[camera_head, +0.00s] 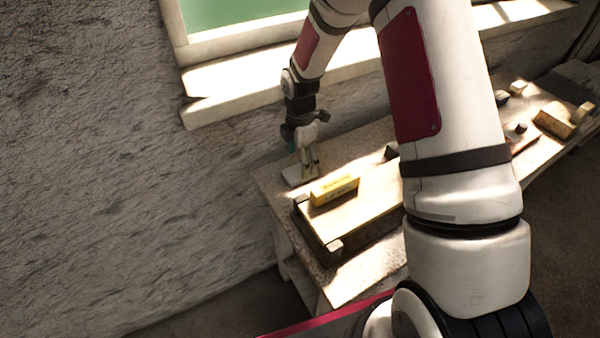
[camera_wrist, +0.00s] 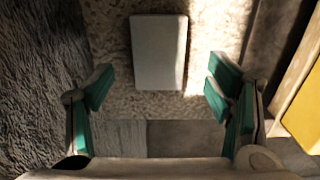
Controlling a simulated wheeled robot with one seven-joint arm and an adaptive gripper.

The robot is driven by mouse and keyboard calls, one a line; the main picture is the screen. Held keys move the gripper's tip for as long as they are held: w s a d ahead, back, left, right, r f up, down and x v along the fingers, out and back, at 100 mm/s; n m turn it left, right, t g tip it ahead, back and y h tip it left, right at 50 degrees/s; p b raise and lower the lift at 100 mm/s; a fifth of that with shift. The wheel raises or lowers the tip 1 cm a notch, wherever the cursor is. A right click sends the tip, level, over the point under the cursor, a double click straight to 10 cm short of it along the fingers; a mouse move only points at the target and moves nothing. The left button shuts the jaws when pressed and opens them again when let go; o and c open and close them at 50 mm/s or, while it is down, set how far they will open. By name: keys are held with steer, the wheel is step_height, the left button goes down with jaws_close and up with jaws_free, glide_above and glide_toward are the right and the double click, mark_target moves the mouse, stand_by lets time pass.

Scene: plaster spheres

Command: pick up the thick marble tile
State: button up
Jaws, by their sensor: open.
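The marble tile (camera_wrist: 158,52) is a pale grey-white slab with rounded corners, lying flat on a rough stone-like bench top in the wrist view. It also shows in the head view (camera_head: 295,178) as a pale slab at the bench's left end, partly hidden by my gripper. My gripper (camera_wrist: 160,88) is open and empty, with teal pads on both fingers. The tile appears between and beyond the fingertips in the wrist view. In the head view my gripper (camera_head: 306,163) is over or close by the tile; I cannot tell the exact height or any contact.
A yellow block (camera_head: 334,190) lies on a wooden box or board (camera_head: 370,205) right of the tile. Small blocks (camera_head: 553,122) lie at the bench's far right. A rough wall and window sill (camera_head: 235,88) stand behind. The bench edge (camera_wrist: 125,112) is near the tile.

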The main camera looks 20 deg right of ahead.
mark_target(300, 170)
step_height(300, 170, down, 4)
steer(key=shift+w+f, duration=0.1)
steer(key=shift+f, duration=0.05)
